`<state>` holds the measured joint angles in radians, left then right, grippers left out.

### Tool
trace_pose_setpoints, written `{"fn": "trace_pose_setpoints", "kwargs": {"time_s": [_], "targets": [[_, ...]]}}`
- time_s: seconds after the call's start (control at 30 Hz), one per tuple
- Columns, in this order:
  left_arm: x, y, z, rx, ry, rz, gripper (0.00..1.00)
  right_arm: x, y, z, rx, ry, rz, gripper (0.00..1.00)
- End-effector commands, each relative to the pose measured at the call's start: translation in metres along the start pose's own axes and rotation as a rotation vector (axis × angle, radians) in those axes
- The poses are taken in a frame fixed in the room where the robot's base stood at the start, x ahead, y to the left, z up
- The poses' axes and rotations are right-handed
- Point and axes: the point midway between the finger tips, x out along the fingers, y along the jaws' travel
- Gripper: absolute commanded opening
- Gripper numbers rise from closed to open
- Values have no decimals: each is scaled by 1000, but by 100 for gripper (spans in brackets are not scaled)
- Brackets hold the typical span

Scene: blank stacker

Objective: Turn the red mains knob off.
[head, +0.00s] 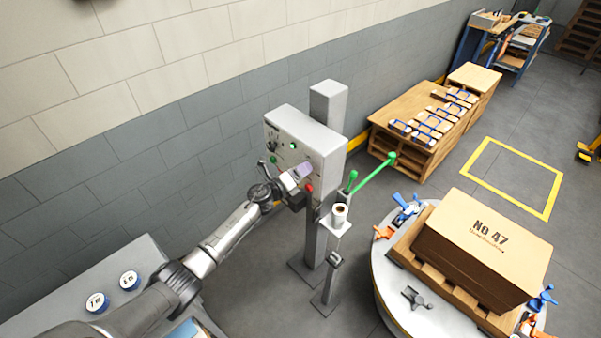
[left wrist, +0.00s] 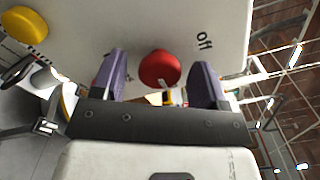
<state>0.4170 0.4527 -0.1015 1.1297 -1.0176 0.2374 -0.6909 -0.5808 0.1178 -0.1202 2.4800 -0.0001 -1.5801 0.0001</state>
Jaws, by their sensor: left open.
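The red mains knob (left wrist: 160,68) is on the pale panel face in the left wrist view, with the word "off" printed to its right. My left gripper (left wrist: 162,82) is open, with one purple finger on each side of the knob in that view. Gaps show between the knob and both fingers. In the head view my left gripper (head: 300,172) is at the front of the grey control box (head: 322,142), low on its face. A small red part (head: 309,188) shows beside it. My right gripper is not in view.
A yellow knob (left wrist: 25,25) is at the upper left of the wrist view. A stand with green-handled levers (head: 377,172) and a white roll (head: 340,213) is close right of the box.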

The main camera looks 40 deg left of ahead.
Motion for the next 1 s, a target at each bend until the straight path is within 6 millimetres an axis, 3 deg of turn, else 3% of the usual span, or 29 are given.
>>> {"fn": "trace_pose_setpoints", "kwargs": {"time_s": [0.27,0.77,1.0], "targets": [[0,0,0,0,0,0,67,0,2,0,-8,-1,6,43],[0,0,0,0,0,0,19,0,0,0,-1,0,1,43],[0,0,0,-23,0,1,18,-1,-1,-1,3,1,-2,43]]}}
